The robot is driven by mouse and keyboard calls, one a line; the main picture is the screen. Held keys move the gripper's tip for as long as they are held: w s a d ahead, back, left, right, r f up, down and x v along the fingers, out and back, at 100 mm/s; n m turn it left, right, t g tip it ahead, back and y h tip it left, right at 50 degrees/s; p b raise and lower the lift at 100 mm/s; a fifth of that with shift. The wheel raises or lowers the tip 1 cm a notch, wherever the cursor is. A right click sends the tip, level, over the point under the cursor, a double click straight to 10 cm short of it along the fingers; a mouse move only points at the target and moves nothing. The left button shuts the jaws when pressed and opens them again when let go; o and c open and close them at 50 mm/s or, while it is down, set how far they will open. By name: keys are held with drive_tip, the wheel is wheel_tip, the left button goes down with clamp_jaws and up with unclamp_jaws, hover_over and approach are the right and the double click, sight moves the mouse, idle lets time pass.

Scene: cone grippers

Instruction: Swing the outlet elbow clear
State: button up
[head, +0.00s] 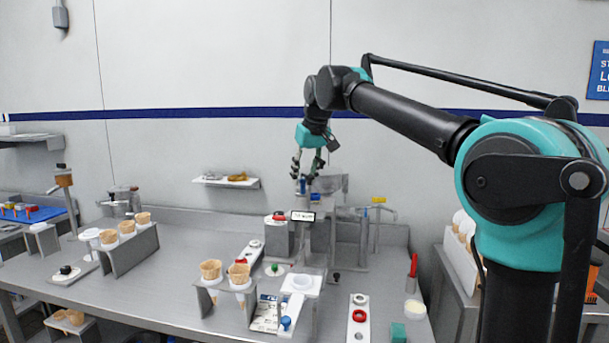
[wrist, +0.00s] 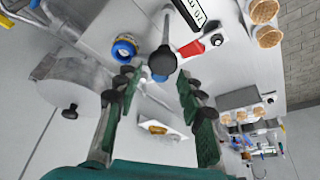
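My gripper (head: 305,175) points down over the grey machine at the back of the bench. In the wrist view its green-padded fingers (wrist: 156,88) are spread apart. A dark round knob on a grey stem (wrist: 162,64) shows between and just beyond the fingertips, and neither finger visibly grips it. A blue fitting with a yellow ring (wrist: 124,47) lies left of the knob. In the head view a small blue part (head: 303,187) shows right below the fingers. I cannot tell for sure which part is the outlet elbow.
A small label plate (head: 303,216) and a red handle (wrist: 190,48) are close to the fingers. A grey drum (wrist: 75,82) stands at the left in the wrist view. Cones in a stand (head: 238,272) are nearer the front. A wall shelf (head: 226,181) is behind.

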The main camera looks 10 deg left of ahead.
clamp_jaws()
drive_tip(key=shift+a, duration=0.15)
